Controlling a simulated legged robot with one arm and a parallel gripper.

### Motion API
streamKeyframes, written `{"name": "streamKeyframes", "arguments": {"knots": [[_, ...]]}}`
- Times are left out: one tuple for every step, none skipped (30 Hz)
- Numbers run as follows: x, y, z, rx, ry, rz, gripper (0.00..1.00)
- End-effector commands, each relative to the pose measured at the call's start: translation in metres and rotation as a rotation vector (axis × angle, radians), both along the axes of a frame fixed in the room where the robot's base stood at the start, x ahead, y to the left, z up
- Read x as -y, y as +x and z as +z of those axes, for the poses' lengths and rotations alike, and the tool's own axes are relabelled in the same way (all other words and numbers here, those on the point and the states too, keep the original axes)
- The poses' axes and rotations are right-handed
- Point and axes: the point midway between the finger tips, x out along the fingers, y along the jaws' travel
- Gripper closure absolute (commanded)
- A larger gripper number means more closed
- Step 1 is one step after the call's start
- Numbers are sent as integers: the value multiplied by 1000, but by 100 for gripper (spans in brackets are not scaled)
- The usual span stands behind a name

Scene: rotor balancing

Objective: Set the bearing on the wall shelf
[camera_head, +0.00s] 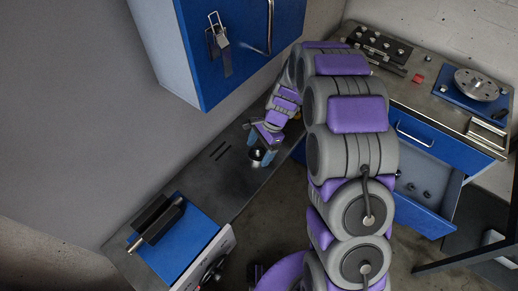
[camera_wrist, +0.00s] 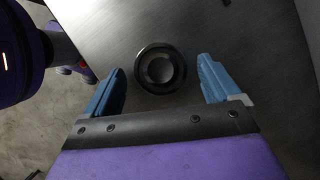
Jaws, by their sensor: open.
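The bearing is a dark, shiny ring around a lighter centre (camera_wrist: 142,70). It rests on the grey metal wall shelf (camera_head: 205,175), near its front edge; in the head view it is a small dark round thing (camera_head: 257,154). My gripper (camera_head: 260,147) is low over the shelf at the bearing. In the wrist view its two blue fingers stand apart, one on each side of the bearing, with a visible gap on both sides. The wrist view looks down at the ring, which appears to lie flat.
A workbench (camera_head: 440,75) with a rotor disc (camera_head: 477,84) and an open drawer (camera_head: 425,180) is at right.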

Motion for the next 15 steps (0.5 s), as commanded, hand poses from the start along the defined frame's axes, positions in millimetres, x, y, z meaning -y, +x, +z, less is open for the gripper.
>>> {"name": "streamKeyframes", "arguments": {"knots": [[2, 1, 5, 1, 0, 0, 10], [3, 2, 8, 1, 0, 0, 10], [4, 2, 12, 0, 0, -1, 10], [6, 3, 16, 0, 0, -1, 10], [7, 4, 20, 2, 0, -2, 10], [9, 6, 27, 3, 0, -1, 10], [11, 7, 32, 4, 0, -2, 10], [13, 8, 37, 5, 0, -2, 10], [16, 9, 45, 5, -1, -2, 10], [18, 11, 51, 4, 0, -2, 10], [20, 12, 57, 4, 0, -2, 10], [23, 14, 65, 5, 0, -2, 10], [25, 16, 72, 8, -1, -1, 10], [27, 17, 77, 8, -1, -2, 10], [30, 19, 84, 8, 0, -3, 10]]}}
